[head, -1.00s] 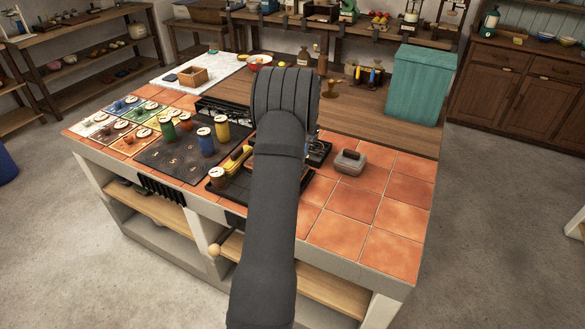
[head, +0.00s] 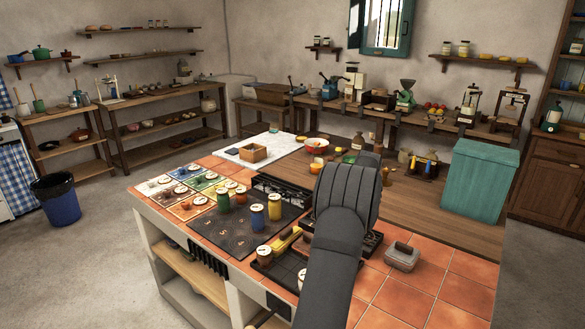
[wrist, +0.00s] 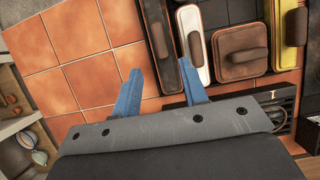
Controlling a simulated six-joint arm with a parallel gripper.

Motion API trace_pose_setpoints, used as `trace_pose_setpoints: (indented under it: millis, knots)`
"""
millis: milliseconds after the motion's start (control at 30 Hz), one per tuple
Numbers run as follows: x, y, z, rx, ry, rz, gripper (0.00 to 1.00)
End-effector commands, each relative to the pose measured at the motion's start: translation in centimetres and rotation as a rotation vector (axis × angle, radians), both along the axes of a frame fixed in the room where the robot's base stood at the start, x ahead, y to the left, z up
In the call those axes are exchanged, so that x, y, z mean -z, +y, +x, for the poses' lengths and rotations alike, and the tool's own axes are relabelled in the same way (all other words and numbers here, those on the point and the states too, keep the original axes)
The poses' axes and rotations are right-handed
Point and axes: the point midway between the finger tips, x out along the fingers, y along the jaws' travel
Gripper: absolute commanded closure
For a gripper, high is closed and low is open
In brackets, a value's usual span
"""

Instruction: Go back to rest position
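My gripper (wrist: 160,85) shows in the wrist view as two blue fingers spread apart. Nothing is visibly held between them. The fingers are over the near edge of a dark tray (wrist: 155,75) and the terracotta tiles beside it. In the head view my dark arm reaches over the worktop and hides the gripper.
A small wooden box (head: 252,153) sits at the back. Bare tiles lie at the front right.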

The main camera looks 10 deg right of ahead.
Motion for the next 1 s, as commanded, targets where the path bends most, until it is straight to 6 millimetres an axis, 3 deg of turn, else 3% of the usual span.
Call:
trace_pose_setpoints:
  millis: [533,700,1000]
  knots:
    - [9.9,2.9,-2.9,0.0,0.001,0.0,0.6]
    - [7.0,2.8,-2.8,-0.001,-0.003,-0.001,0.6]
    - [5.6,2.8,-2.8,0.0,0.001,0.001,0.6]
